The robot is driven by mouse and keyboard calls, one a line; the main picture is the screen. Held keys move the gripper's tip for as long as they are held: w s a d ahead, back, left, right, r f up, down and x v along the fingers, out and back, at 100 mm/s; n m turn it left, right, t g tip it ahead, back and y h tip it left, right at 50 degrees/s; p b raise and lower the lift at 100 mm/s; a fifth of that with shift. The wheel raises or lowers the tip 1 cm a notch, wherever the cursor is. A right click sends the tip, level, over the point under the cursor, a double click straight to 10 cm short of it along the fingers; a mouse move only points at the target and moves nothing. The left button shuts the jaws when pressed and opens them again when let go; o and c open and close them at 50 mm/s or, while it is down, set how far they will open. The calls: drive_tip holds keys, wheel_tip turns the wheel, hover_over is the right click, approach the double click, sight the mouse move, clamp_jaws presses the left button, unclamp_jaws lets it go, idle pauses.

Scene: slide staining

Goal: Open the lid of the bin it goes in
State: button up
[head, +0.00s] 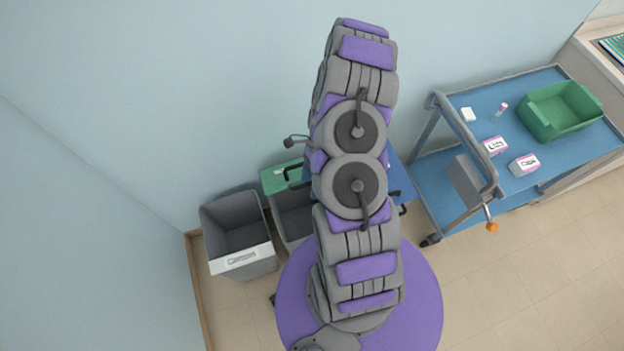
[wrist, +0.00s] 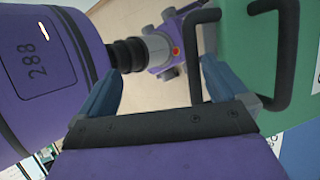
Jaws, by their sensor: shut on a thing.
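A grey bin (head: 290,215) with a green lid (head: 272,180) stands against the wall in the head view, partly hidden behind my arm. The green lid also fills the right of the wrist view (wrist: 232,50), with black loop handles on it. My gripper (wrist: 160,78) shows in the wrist view. It is shut on a black handle (wrist: 195,62), which runs between the fingers close to the right one. The exact contact is hard to see. In the head view my arm hides the gripper. A blue lid (head: 402,182) shows right of my arm, its bin hidden.
An open grey bin (head: 235,226) with a white label stands at the left. A blue cart (head: 540,165) at the right carries a green tray (head: 560,110), small labelled boxes (head: 524,164) and other small items. Floor is free at the lower right.

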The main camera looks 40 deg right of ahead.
drive_tip(key=shift+a+p+v, duration=0.25)
drive_tip(key=shift+p+v, duration=0.1)
drive_tip(key=shift+v, duration=0.8)
drive_tip(key=shift+w+d+r, duration=0.25)
drive_tip(key=c, duration=0.3)
drive_tip(key=shift+s+d+r, duration=0.15)
drive_tip(key=shift+d+r, duration=0.1)
drive_tip(key=c, duration=0.3)
drive_tip(key=shift+d+r, duration=0.1)
drive_tip(key=shift+d, duration=0.25)
drive_tip(key=shift+c, duration=0.2)
drive_tip(key=w+d+r+p, duration=0.2)
drive_tip(key=w+d+r, duration=0.4)
drive_tip(key=w+d, duration=0.2)
drive_tip(key=shift+w+d+r, duration=0.15)
drive_tip(key=shift+w+r, duration=0.1)
drive_tip(key=shift+w, duration=0.9)
drive_tip(key=shift+p, duration=0.45)
